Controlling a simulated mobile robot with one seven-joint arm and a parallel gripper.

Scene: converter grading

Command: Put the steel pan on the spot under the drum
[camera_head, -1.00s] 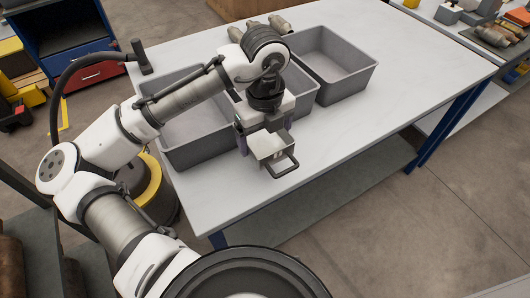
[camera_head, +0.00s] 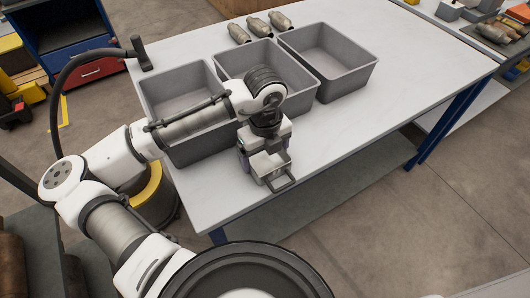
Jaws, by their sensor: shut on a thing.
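The steel pan (camera_head: 265,163) is a small, open metal box with a loop handle toward the table's front edge. My gripper (camera_head: 267,158) is shut on it from above, with its fingers at the pan's sides. The pan is over the white table near its front edge. I cannot tell whether it touches the tabletop. A yellow and dark drum (camera_head: 156,197) stands on the floor left of the table, partly hidden by my arm. The spot under it is not visible.
Three grey bins, left (camera_head: 176,88), middle (camera_head: 232,60) and right (camera_head: 328,44), stand on the table (camera_head: 400,85). Three metal converters (camera_head: 258,27) lie behind them. A black hose (camera_head: 62,85) runs from a nozzle (camera_head: 140,56) on the table. The table's right part is clear.

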